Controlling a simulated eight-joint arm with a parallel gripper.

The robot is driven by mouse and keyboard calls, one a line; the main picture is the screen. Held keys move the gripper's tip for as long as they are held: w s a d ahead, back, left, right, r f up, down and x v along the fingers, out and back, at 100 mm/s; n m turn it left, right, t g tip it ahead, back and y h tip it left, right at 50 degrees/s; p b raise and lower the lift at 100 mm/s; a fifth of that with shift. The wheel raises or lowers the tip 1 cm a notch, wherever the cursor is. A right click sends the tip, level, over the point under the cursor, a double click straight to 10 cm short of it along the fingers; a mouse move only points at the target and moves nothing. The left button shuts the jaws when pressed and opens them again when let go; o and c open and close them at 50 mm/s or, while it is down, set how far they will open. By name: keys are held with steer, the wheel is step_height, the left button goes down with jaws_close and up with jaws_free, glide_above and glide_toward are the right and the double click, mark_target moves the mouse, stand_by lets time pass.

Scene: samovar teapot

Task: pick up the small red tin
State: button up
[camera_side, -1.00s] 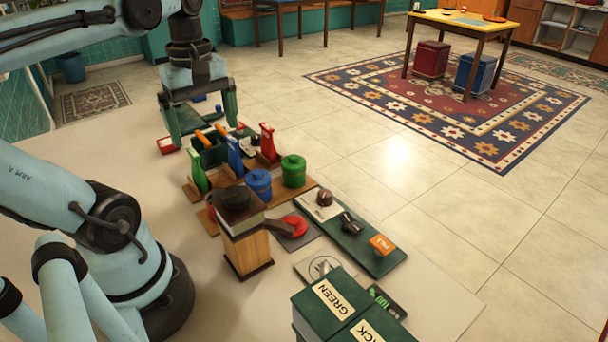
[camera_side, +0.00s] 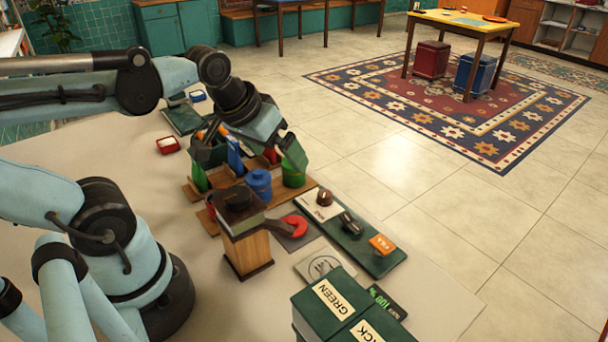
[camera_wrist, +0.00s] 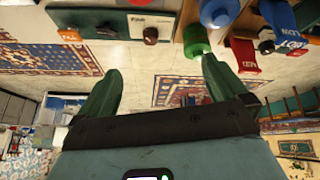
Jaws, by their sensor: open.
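My gripper (camera_side: 252,158) is open, tilted, above the coloured tins in the side view. Its green fingers are spread and empty; they also show in the wrist view (camera_wrist: 160,72). A green tin (camera_side: 293,174) stands by the right finger and a blue tin (camera_side: 259,184) stands left of it. In the wrist view the green tin (camera_wrist: 195,40) is near the right fingertip, with the blue tin (camera_wrist: 218,12) beyond. A dark red edge (camera_side: 211,208) shows left of the tall wooden box; it may be the red tin, mostly hidden.
The tall wooden box (camera_side: 248,252) with a dark top stands in front of the tins. Green, blue and red upright holders stand behind them. A dark green board (camera_side: 375,260) with small items lies right. Green boxes (camera_side: 335,300) stand at the front.

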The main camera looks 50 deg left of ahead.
steer(key=shift+w+d+f+m+t, duration=0.2)
steer(key=shift+d+f+m+t, duration=0.3)
steer(key=shift+d+m, duration=0.45)
steer(key=shift+w+d+f+m+h, duration=0.15)
steer(key=shift+d+f+m+h, duration=0.2)
steer(key=shift+m, duration=0.3)
steer(key=shift+c, duration=1.2)
steer(key=shift+r, duration=0.1)
steer(key=n+g, duration=0.3)
steer(key=g, duration=0.4)
glide_toward(218, 195)
steer(key=d+r, duration=0.2)
steer(key=d, duration=0.1)
steer(key=shift+s+d+f, duration=0.1)
steer(key=shift+s+f, duration=0.05)
steer(key=shift+f, duration=1.05)
steer(key=shift+s+a+f, duration=0.1)
steer(key=shift+s+f, duration=0.05)
steer(key=shift+f, duration=1)
steer(key=shift+s+d+f, duration=0.1)
steer(key=shift+s+f, duration=0.05)
steer(key=shift+f, duration=1.05)
steer(key=shift+a+f, duration=0.2)
steer(key=shift+f, duration=0.5)
steer(key=shift+a+f, duration=0.2)
steer(key=shift+f, duration=1.65)
